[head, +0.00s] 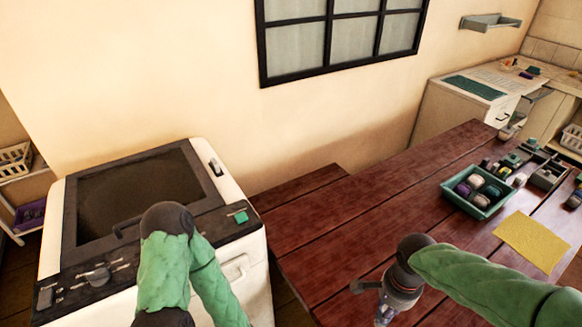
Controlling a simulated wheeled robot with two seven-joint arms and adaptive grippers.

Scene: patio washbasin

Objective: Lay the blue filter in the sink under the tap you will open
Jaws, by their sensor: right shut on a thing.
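My right gripper (385,306) is low in the head view, above the front edge of the dark red wooden table, pointing down. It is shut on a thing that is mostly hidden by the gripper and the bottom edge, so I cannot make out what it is. My left arm comes in at the lower left in front of the white machine, but its gripper is out of view. I cannot pick out the blue filter, the sink or a tap for certain.
A white machine (255,262) with a dark lid stands at left. On the table (330,225) are a green tray (483,211) of small rolled items, a yellow cloth (533,241) and several small objects at right. The table's left part is bare. A white cabinet (455,110) stands behind.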

